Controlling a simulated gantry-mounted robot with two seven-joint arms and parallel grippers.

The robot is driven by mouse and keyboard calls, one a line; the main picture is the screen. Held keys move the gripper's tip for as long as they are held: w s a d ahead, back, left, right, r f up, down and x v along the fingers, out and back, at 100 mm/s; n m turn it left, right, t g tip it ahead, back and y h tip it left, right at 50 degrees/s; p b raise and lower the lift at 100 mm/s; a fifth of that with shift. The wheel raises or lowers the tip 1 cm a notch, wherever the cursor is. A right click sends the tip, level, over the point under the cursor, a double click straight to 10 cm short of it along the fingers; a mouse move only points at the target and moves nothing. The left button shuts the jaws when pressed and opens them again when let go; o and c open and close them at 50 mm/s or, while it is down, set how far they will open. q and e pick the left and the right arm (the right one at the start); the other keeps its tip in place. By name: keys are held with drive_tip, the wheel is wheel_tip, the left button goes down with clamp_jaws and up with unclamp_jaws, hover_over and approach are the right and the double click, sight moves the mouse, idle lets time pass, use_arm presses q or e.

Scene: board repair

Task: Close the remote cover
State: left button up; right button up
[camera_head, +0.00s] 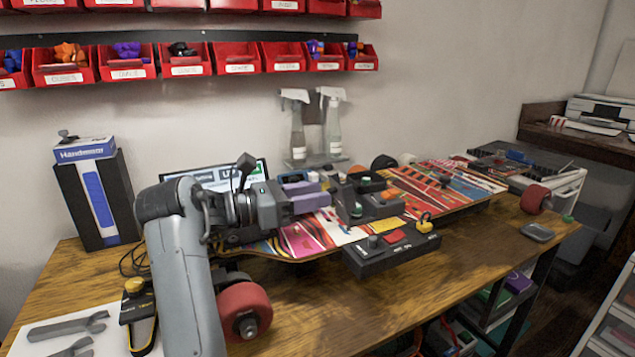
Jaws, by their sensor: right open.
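I cannot make out with certainty which item is the remote or its cover. A long black box (391,252) with knobs, a red and a yellow patch and a yellow lever sits at the front edge of the skateboard deck (300,240). A dark upright piece (349,203) stands on the deck behind the box. My right gripper (322,194) points right over the deck from the left, its two purple-grey fingers apart. It is left of the upright piece; contact cannot be told. My left gripper is not in view.
Spray bottles (333,125), a screen (216,173) and a Handmann box (97,195) stand behind. A small dark device (537,232) lies at the right. The wooden table (330,305) is clear in front.

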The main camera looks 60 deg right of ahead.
drive_tip(key=shift+s+d, duration=0.45)
drive_tip(key=shift+d, duration=0.15)
clamp_jaws()
